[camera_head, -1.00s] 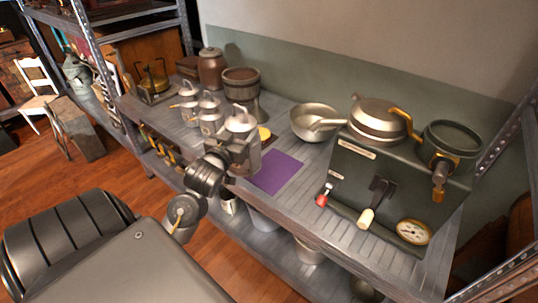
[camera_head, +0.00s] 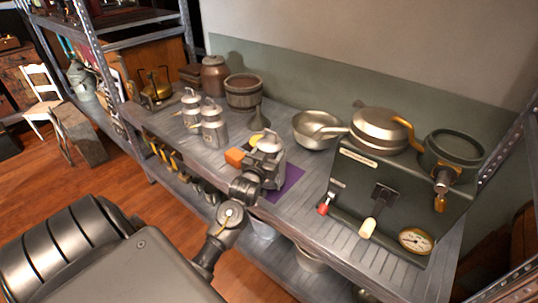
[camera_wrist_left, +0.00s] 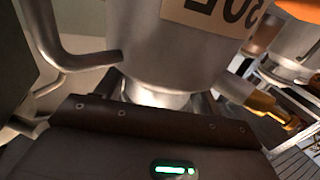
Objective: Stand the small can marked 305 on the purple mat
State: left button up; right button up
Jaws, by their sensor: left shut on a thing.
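My left gripper (camera_head: 263,163) is shut on a small grey metal can (camera_head: 272,146), which looks upright. In the left wrist view the can (camera_wrist_left: 170,60) fills the upper middle, with part of a handle at its left. Its pale label (camera_wrist_left: 212,14) is cut off by the frame; "30" or similar partly reads. The purple mat (camera_head: 291,179) lies on the shelf top, partly hidden by the can and gripper. The can is over the mat's left part in the head view; I cannot tell whether its base touches it. My right gripper is not in view.
Two similar cans (camera_head: 213,128) stand left.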

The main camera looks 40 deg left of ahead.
pick_arm(q)
jog(key=shift+f, duration=0.55)
jog(key=shift+f, duration=0.15)
jog(key=o, duration=1.8)
jog(key=b+v, duration=0.1)
jog(key=v, duration=1.1)
